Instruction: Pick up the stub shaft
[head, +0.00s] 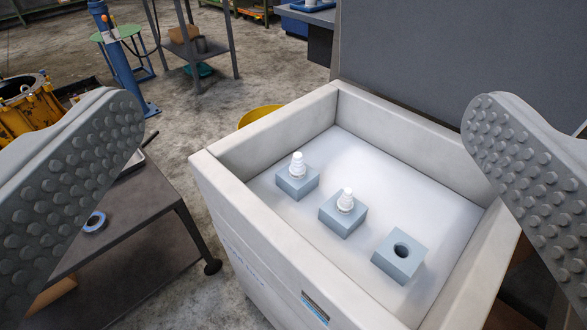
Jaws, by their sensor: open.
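Two small white stepped shafts stand upright in blue-grey blocks inside a pale open-topped bin (265,157). One shaft (297,166) stands in the far left block (297,186). The other shaft (346,200) stands in the middle block (342,222). I cannot tell which of them is the stub shaft. A third block (400,256) at the right has an empty round hole. My gripper (305,125) is open, with its studded grey fingers wide apart at the left and right edges of the picture. Nothing is between the fingers, and the bin lies beyond them.
The bin's raised walls surround the blocks, and its floor is otherwise clear. A dark table (135,205) with a ring (94,222) on it stands at left. A tall grey panel (460,60) rises behind the bin. A yellow bowl-like object (259,114) shows behind its far left wall.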

